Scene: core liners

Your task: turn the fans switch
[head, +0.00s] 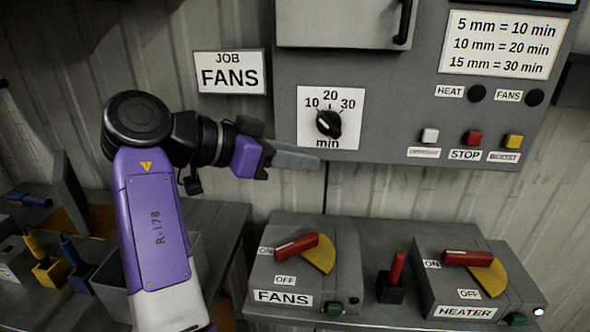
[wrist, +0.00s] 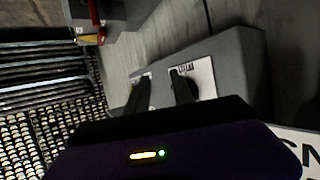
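The fans switch is a red lever (head: 297,245) on a grey box labelled FANS (head: 283,298), below and right of my arm in the head view. A yellow plate sits behind the lever. Its left end lies near the ON label, with OFF below. My gripper (head: 308,163) is above the box, in front of the wall panel's lower left part, apart from the lever. In the wrist view its two dark fingers (wrist: 162,88) are spread with nothing held between them. A red lever with yellow shows at the top left there; I cannot tell which one.
The wall panel (head: 383,118) carries a black timer knob (head: 328,123) near my fingers. A similar HEATER box (head: 466,280) stands right of the FANS box, with a small upright red-handled switch (head: 396,270) between. Bins and tools stand at the left.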

